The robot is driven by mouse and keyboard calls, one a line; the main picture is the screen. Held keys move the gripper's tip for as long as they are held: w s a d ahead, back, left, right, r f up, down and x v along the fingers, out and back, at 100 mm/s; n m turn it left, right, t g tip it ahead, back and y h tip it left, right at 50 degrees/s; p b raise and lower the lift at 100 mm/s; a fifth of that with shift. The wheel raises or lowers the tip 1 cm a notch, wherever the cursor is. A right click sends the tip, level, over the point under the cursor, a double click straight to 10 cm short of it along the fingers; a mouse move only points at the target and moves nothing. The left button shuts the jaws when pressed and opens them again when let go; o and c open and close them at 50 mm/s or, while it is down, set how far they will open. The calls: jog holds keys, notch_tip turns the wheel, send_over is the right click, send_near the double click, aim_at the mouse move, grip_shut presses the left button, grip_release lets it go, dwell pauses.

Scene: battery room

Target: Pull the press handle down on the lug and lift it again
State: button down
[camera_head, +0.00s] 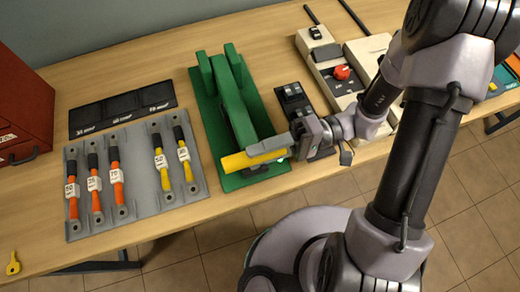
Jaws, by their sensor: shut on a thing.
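The green press (211,110) stands on a green base plate near the middle of the wooden table. Its yellow handle (240,161) sticks out towards the front edge, low over the plate. My gripper (285,148) comes in from the right and is shut on the handle near its right end. The lug under the press is hidden by the press body and the handle. Several other cables with lugs (115,178) lie on the grey tray to the left of the press.
The grey tray (78,225) lies left of the press, with a dark labelled mat (122,108) behind it. A black block (290,98) stands close to the press's right. Beige boxes, one with a red knob (341,72), are further right. A red cabinet (20,110) stands far left.

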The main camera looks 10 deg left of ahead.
jog(key=shift+f, duration=0.25)
jog(key=c, duration=1.1)
grip_release()
jog(key=shift+o, duration=0.2)
jog(key=p+v, duration=0.2)
jog(key=v, duration=0.5)
jog(key=shift+r+p, duration=0.2)
jog(key=shift+p, duration=0.15)
jog(key=shift+w+d+f, duration=0.1)
jog(key=shift+d, duration=0.2)
